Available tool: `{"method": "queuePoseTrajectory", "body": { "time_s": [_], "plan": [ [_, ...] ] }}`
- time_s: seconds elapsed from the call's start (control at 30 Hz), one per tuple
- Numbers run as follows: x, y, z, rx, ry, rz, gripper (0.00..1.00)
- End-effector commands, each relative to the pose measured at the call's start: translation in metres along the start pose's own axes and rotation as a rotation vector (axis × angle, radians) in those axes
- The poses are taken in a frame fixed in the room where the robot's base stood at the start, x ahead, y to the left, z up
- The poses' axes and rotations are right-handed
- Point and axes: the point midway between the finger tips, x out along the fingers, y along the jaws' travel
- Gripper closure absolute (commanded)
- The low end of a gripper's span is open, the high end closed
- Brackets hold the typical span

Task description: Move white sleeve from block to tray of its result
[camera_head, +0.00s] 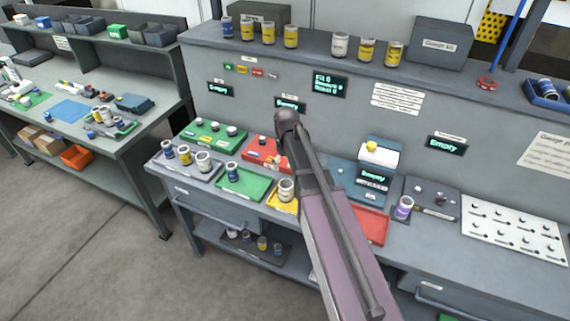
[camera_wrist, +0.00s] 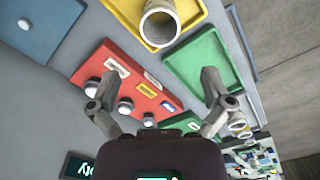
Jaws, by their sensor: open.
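A white sleeve (camera_head: 286,190) stands upright in the yellow tray (camera_head: 272,204). In the wrist view this sleeve (camera_wrist: 158,24) shows its open end, and the yellow tray (camera_wrist: 122,12) lies around it. Another white sleeve (camera_head: 204,162) stands in the grey tray at the left. The red block (camera_head: 256,158), partly behind my arm in the head view, carries small pegs and no sleeve that I can see. My gripper (camera_wrist: 157,80) is open and empty, its fingers spread over the red block (camera_wrist: 122,68). In the head view my arm hides the gripper.
The green tray (camera_head: 255,188) holds a blue-marked sleeve. The red tray (camera_head: 374,232) looks empty where visible. The green block (camera_head: 205,143), the blue block (camera_head: 341,168) and the grey block (camera_head: 440,190) stand nearby. Several sleeves line the upper shelf (camera_head: 315,56).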

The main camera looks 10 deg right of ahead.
Motion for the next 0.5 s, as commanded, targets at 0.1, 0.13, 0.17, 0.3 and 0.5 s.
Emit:
{"method": "queuePoseTrajectory", "body": {
  "time_s": [0.1,0.13,0.17,0.3,0.5],
  "plan": [
    [0.0,0.0,0.0,0.0,0.0,0.0,0.0],
    [0.0,0.0,0.0,0.0,0.0,0.0,0.0],
    [0.0,0.0,0.0,0.0,0.0,0.0,0.0],
    [0.0,0.0,0.001,0.0,0.0,0.0,0.0],
    [0.0,-0.004,0.016,0.024,0.0,0.0,0.0]
  ]
}}
